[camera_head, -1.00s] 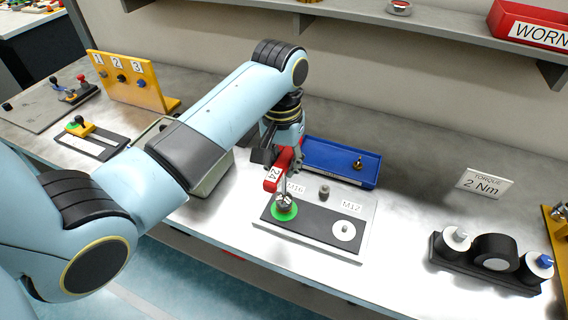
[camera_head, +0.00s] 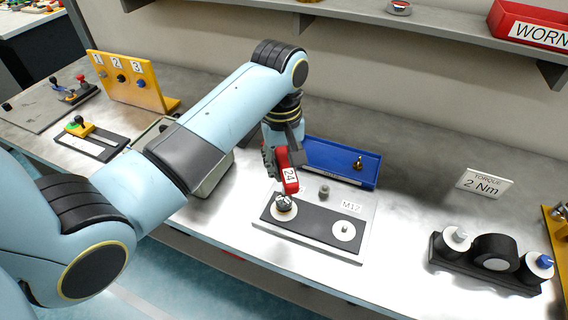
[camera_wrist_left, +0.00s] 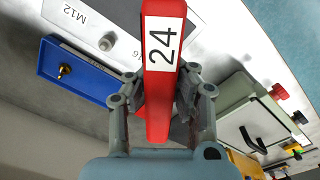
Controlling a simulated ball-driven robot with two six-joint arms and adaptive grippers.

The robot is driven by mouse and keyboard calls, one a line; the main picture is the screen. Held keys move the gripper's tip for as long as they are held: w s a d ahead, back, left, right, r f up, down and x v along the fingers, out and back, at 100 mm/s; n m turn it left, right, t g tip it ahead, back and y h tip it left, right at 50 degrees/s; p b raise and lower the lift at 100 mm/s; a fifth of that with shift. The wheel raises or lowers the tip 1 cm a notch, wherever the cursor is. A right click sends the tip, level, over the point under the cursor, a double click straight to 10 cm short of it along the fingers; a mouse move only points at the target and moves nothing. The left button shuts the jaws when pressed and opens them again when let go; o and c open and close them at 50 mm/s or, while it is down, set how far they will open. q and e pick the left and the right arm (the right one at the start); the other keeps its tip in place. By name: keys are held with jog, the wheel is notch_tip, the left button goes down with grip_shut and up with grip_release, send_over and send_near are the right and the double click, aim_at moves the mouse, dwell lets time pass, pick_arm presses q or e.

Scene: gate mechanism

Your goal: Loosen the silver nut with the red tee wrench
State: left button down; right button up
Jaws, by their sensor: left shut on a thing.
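The red tee wrench (camera_head: 290,181), labelled 24, is in my left gripper (camera_head: 275,160). In the left wrist view its red bar (camera_wrist_left: 162,45) runs between the two fingers, which are shut on it. The silver nut (camera_head: 283,203) sits on a white disc at the left end of the dark strip on the plate (camera_head: 310,225). The wrench's handle stands just above and behind the nut in the head view; I cannot tell whether its socket touches the nut. The nut is hidden in the left wrist view. My right gripper is not in view.
A grey stud (camera_head: 324,192) and another white disc (camera_head: 344,231) by the M12 label are on the plate. A blue tray (camera_head: 325,155) with a brass part stands behind. A grey bin (camera_head: 215,172) is left. Bare bench lies right of the plate.

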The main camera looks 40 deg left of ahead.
pick_arm(q)
jog(key=shift+s+n, duration=0.1)
jog(key=shift+n, duration=0.6)
jog(key=shift+r, duration=1.05)
notch_tip(320, 180, up, 4)
jog(key=shift+r, duration=0.1)
jog(key=shift+w, duration=0.2)
